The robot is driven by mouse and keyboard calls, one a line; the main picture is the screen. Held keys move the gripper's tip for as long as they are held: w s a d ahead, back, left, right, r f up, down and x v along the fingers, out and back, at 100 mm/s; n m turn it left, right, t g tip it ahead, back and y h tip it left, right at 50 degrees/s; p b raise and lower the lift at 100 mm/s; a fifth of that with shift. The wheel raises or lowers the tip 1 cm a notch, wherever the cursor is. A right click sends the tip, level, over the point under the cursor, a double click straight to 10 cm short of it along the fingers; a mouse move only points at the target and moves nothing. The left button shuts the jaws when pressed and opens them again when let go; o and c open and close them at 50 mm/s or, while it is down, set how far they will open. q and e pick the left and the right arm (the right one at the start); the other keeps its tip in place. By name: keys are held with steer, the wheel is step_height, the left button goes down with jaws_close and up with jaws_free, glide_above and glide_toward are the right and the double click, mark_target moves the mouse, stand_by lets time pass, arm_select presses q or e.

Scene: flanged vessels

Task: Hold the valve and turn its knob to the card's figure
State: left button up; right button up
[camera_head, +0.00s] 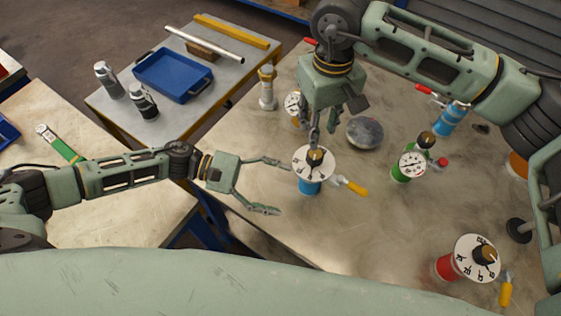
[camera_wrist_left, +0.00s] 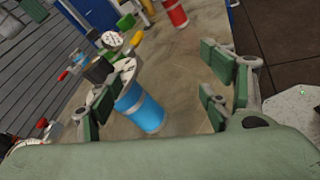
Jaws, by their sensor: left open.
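The valve with a blue body (camera_head: 308,187), a white marked dial (camera_head: 302,163), a dark and tan knob (camera_head: 316,157) and a yellow handle (camera_head: 354,187) stands on the table. My left gripper (camera_head: 274,185) is open and empty, just left of this valve. In the left wrist view the blue body (camera_wrist_left: 145,113) shows between the open fingers, apart from them. My right gripper (camera_head: 317,140) points down from above, its fingertips at or just over the knob; contact and jaw opening are unclear. I cannot make out a card with a figure.
A red valve (camera_head: 447,267) stands at front right, a green one with a gauge (camera_head: 410,165) at right. A round grey disc (camera_head: 365,133) lies behind the blue valve. A side table holds a blue tray (camera_head: 173,76). The front middle of the table is clear.

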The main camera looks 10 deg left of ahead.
mark_target(307, 173)
arm_select(q)
steer(key=w+f+n+y, duration=0.2)
steer(key=w+f+n, duration=0.25)
steer(key=w, duration=0.45)
steer(key=shift+n, duration=0.35)
steer(key=x, duration=0.6)
steer(key=shift+d+r, duration=0.2)
steer(key=shift+d, duration=0.3)
jaws_close()
stand_by(0.6)
